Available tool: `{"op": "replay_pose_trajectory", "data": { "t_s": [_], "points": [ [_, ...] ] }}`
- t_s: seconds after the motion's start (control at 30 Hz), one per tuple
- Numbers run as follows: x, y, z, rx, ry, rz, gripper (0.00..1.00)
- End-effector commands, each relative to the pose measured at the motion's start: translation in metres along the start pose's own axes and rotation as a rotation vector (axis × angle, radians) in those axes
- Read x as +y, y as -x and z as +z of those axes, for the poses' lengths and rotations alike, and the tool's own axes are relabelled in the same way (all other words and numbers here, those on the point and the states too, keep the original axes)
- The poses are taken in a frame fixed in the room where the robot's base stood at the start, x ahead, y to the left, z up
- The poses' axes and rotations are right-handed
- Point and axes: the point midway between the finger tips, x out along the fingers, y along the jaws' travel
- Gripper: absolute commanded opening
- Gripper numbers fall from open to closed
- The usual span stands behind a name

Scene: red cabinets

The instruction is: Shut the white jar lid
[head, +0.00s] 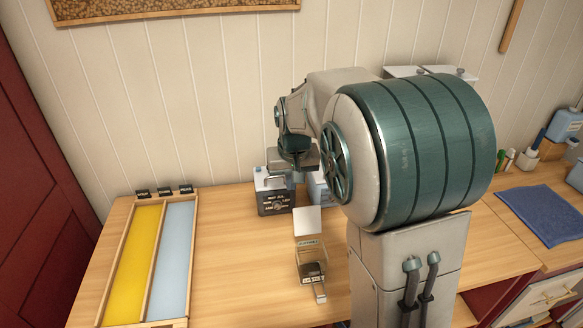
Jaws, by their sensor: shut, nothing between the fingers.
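A small square jar (311,262) with a dark label stands on the wooden counter, just left of my arm's column. Its white lid (308,220) stands raised at the jar's back edge, open. My gripper (296,172) is above and behind the jar, apart from the lid, near a white and black box. It is shut and empty. Its fingertips are small and hard to make out. My large arm links cover the area to the right of the jar.
The white and black box (272,192) stands behind the jar, with another pale container (317,188) beside it. A wooden tray (151,262) with yellow and light blue strips lies at left. A blue cloth (545,214) lies at right. Counter between tray and jar is clear.

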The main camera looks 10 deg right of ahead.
Motion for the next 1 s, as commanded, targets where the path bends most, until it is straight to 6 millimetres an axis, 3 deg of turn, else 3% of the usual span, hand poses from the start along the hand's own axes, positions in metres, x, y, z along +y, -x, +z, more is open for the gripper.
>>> {"op": "replay_pose_trajectory", "data": {
  "t_s": [0.2,0.67,1.0],
  "points": [
    [0.007,-0.025,0.006,-0.001,-0.014,0.004,0.00],
    [0.005,-0.079,0.021,-0.001,-0.009,0.002,0.00],
    [0.005,-0.072,0.023,0.000,-0.008,0.002,0.00]
  ]
}}
